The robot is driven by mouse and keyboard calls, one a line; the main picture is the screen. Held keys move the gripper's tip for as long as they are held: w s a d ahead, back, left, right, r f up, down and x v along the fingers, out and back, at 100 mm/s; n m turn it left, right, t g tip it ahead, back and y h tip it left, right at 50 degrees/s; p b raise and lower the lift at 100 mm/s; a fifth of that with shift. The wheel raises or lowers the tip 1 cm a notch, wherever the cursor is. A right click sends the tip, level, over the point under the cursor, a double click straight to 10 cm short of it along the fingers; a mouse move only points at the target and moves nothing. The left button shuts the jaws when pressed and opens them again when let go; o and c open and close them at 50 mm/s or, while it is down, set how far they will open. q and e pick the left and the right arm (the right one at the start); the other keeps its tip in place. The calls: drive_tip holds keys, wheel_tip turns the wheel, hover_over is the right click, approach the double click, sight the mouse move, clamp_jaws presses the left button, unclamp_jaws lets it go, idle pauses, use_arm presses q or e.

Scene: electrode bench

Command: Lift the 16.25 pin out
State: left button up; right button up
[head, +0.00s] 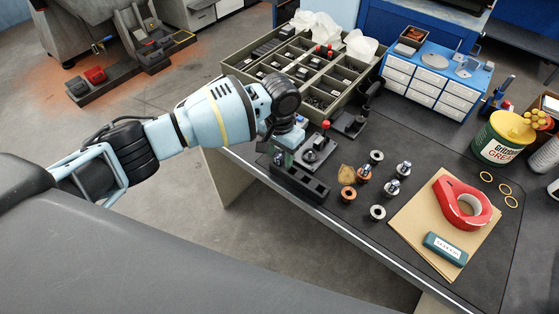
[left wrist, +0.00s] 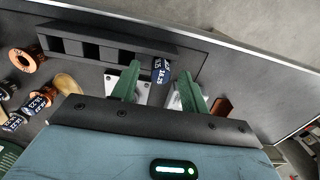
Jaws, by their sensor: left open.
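The 16.25 pin (left wrist: 160,69), dark blue with white lettering, shows in the left wrist view between the two green fingers of my left gripper (left wrist: 157,80). The fingers stand apart on either side of it, with a gap visible. Its lower part and seat are hidden. In the head view my left gripper (head: 284,156) is over the bench's near left edge, by a black slotted block (head: 300,184), and I cannot make out the pin there. The block also shows in the left wrist view (left wrist: 72,46), beside the pin. My right gripper is not in view.
Other labelled pins stand right of the block, including one in a copper collar (head: 363,176), among loose collars (head: 377,212). A black fixture with a red knob (head: 318,148) is close behind the gripper. A divided tray (head: 232,68) stands behind; red tape (head: 441,199) lies right.

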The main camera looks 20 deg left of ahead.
sight(280, 156)
use_arm(q)
drive_tip(key=shift+f, duration=0.15)
clamp_jaws()
idle(0.4)
